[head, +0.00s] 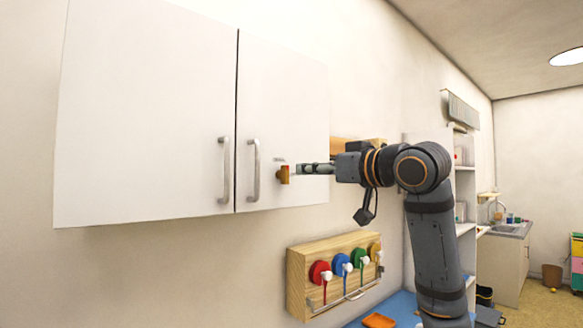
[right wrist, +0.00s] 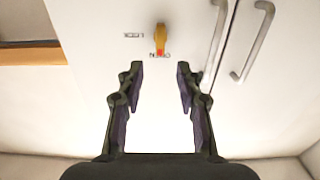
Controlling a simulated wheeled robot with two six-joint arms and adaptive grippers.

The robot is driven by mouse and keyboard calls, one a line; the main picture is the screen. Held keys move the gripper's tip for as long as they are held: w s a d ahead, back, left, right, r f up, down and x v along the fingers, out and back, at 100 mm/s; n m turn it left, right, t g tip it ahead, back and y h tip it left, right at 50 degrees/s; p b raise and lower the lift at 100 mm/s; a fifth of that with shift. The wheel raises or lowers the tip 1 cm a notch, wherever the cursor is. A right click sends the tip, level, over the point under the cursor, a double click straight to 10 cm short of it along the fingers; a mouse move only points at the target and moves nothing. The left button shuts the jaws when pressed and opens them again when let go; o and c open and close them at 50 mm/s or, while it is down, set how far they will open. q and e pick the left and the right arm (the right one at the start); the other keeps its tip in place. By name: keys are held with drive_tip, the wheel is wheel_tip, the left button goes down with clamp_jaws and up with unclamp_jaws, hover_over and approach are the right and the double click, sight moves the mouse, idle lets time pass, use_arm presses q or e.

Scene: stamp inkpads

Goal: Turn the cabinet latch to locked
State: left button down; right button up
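The latch (head: 284,174) is a small orange-yellow knob on the right cabinet door (head: 290,110). In the right wrist view the latch (right wrist: 160,36) is upright in the picture, its red tip at the lower end beside a small label that seems to read OPEN, upside down. Another small label (right wrist: 134,35) lies to its left. My right gripper (head: 300,168) faces the door just right of the latch. In the right wrist view its fingers (right wrist: 160,72) are open and empty, with the latch centred beyond the tips, apart from them. My left gripper is out of view.
Two bar handles (head: 224,168) (head: 254,170) stand out from the doors left of the latch. Below is a wooden rack (head: 298,268) with coloured round pieces and cords. A blue surface (head: 400,306) holds an orange item (head: 379,321). Space before the doors is clear.

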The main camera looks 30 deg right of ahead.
sight(288, 170)
drive_tip(key=w+p, duration=0.1)
drive_tip(key=w, duration=0.1)
drive_tip(key=w+p, duration=0.1)
drive_tip(key=w, duration=0.1)
drive_tip(key=w+p, duration=0.1)
drive_tip(key=w, duration=0.1)
drive_tip(key=shift+w+a+r, duration=0.2)
drive_tip(key=shift+w+a, duration=0.1)
drive_tip(key=shift+w, duration=0.05)
drive_tip(key=shift+w+f, duration=0.15)
drive_tip(key=shift+w, duration=0.5)
drive_tip(key=shift+s, duration=0.1)
drive_tip(key=shift+c, duration=0.2)
clamp_jaws()
